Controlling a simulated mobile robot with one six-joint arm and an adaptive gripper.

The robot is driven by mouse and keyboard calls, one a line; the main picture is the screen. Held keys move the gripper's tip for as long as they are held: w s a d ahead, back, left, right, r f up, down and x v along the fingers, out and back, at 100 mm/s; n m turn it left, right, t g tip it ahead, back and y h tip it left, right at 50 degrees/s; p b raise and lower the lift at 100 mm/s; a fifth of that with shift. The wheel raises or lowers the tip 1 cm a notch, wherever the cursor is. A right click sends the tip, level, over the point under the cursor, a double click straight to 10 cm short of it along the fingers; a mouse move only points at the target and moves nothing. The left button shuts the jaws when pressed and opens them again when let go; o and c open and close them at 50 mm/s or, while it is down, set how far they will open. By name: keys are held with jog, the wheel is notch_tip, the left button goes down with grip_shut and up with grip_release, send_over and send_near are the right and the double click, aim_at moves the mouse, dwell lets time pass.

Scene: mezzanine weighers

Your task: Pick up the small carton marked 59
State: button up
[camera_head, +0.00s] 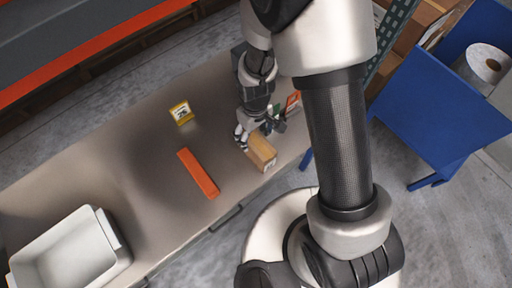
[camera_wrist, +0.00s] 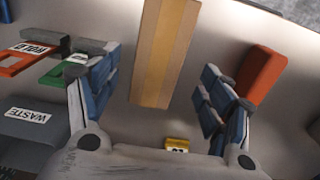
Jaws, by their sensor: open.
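A brown small carton (camera_head: 262,152) with a lighter tape strip lies on the long bench near its front edge. It also shows in the wrist view (camera_wrist: 166,45), running up the middle past the top edge. No 59 is readable on the faces I see. My gripper (camera_head: 258,131) is over the carton's far end in the head view and hides part of it. In the wrist view my gripper (camera_wrist: 146,85) is open, one finger on each side of the carton's line, with visible gaps. I cannot tell how far above the bench the fingertips are.
An orange-red bar (camera_head: 198,173) and a yellow block (camera_head: 181,112) with a dark-marked label lie on the bench. A red HOLD piece (camera_wrist: 28,57), a green piece (camera_wrist: 62,73) and a grey WASTE bin (camera_wrist: 30,135) are close by. A white tub (camera_head: 70,255) stands lower left.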

aim_at(256, 141)
notch_tip(256, 141, down, 5)
jog(key=shift+d+f+b, duration=0.15)
jog(key=shift+b, duration=0.65)
jog(key=shift+c, duration=0.5)
grip_shut()
